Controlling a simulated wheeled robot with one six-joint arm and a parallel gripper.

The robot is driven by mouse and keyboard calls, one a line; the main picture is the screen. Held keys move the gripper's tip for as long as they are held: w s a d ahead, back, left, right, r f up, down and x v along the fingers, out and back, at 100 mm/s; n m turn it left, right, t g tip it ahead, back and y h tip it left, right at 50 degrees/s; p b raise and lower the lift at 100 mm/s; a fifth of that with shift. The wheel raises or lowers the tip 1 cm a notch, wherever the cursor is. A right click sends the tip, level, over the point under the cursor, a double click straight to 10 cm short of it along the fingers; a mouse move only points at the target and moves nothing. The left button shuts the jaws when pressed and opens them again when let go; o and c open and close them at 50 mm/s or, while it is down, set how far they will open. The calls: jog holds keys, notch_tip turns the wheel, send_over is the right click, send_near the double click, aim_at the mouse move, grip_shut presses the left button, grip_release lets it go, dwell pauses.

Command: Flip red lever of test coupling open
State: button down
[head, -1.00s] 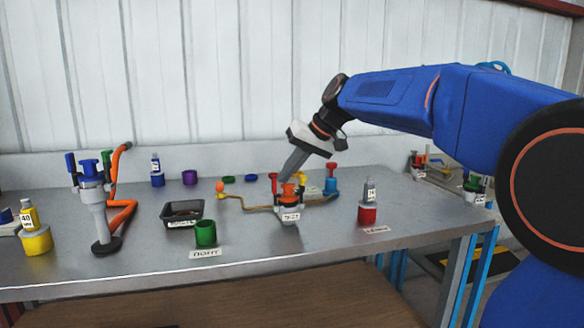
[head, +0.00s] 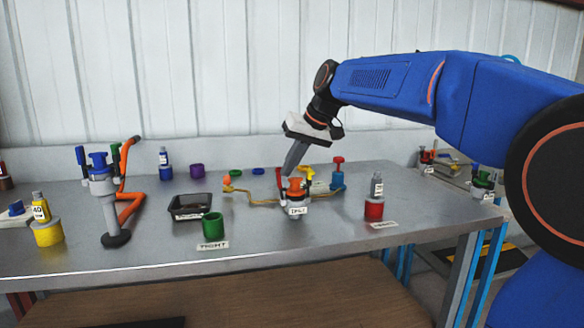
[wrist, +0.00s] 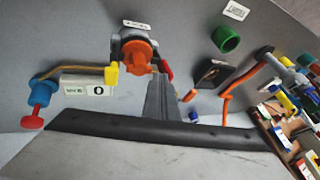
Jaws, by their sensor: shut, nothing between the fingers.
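The test coupling (head: 297,195) stands on the grey table, with an orange top and a white label on its front. Its red lever (head: 279,180) stands upright on the left side in the head view, and its yellow lever (head: 309,174) is on the right. In the wrist view the orange top (wrist: 138,54) has the red lever (wrist: 169,72) close to the fingertips and the yellow lever (wrist: 111,75) on the other side. My gripper (head: 285,173) is shut and empty, pointing down beside the red lever. Contact cannot be told. It also shows in the wrist view (wrist: 158,80).
A blue fitting with a red knob (head: 338,175) stands right behind the coupling, with a yellow hose (head: 262,201) nearby. A green cup (head: 213,227), a black tray (head: 190,206) and a red-based bottle (head: 375,200) stand around. The table front is mostly clear.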

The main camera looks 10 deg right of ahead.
jog(key=a+f+n+h, duration=0.1)
jog(key=a+f+h, duration=0.1)
jog(key=a+h, duration=0.5)
jog(key=shift+a, duration=0.6)
dwell(0.5)
